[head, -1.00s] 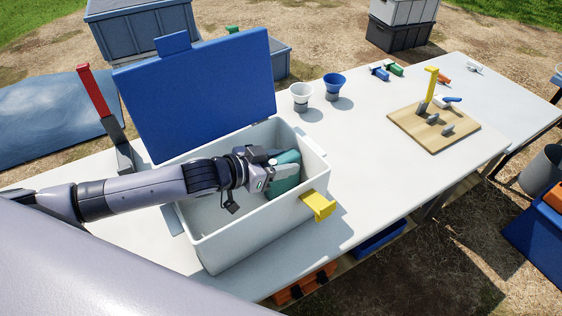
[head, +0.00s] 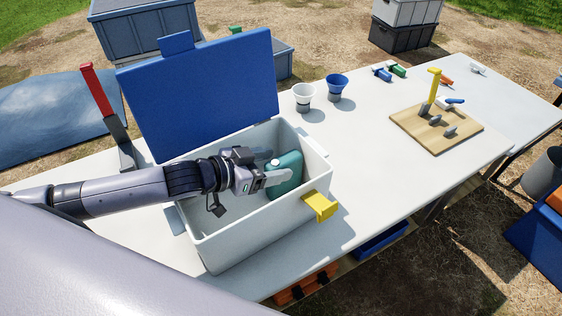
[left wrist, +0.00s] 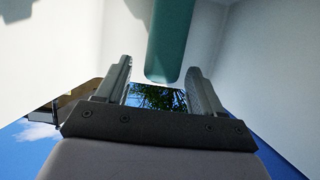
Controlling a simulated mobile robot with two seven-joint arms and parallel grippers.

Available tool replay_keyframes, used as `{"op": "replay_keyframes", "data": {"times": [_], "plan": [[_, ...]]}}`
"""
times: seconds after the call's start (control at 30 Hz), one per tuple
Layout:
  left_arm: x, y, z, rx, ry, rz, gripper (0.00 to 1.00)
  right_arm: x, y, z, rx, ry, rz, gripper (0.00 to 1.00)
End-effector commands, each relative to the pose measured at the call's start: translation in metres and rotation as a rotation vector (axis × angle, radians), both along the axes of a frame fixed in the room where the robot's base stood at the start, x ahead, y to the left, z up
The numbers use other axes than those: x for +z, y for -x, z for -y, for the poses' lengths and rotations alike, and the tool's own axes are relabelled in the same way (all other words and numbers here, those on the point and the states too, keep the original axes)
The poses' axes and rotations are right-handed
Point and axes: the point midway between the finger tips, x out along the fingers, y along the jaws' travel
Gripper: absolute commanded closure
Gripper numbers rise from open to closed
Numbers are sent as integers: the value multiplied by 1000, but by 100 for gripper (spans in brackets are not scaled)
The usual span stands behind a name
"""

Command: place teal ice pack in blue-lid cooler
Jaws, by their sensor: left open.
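The teal ice pack (head: 286,174) stands inside the white cooler (head: 243,233) near its right end. The cooler's blue lid (head: 200,92) is raised open at the back. My left gripper (head: 268,168) is open, above the cooler's inside and just left of the ice pack. In the left wrist view the teal ice pack (left wrist: 170,40) lies ahead of and between the two spread fingers (left wrist: 160,85), with gaps visible beside it. The lower part of the ice pack is hidden by the cooler's front wall. My right gripper is not in view.
A yellow latch (head: 320,206) juts from the cooler's front. A red-handled tool (head: 96,100) stands left of the lid. A white cup (head: 303,96) and a blue cup (head: 336,86) stand behind right. A wooden board (head: 436,128) is farther right; the table between is clear.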

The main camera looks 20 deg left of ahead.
Motion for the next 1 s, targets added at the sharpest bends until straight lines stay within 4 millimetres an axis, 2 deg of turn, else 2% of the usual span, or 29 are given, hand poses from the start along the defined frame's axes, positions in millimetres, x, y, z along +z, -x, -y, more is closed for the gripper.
{"op": "replay_keyframes", "data": {"times": [0.1, 0.33, 1.0], "plan": [[6, 14, -10, -1, -2, -2, 33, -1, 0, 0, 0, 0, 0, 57], [14, 28, -21, -1, 0, 0, 33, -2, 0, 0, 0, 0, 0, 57], [20, 28, -22, -2, 2, 11, 33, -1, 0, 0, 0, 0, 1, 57]]}}
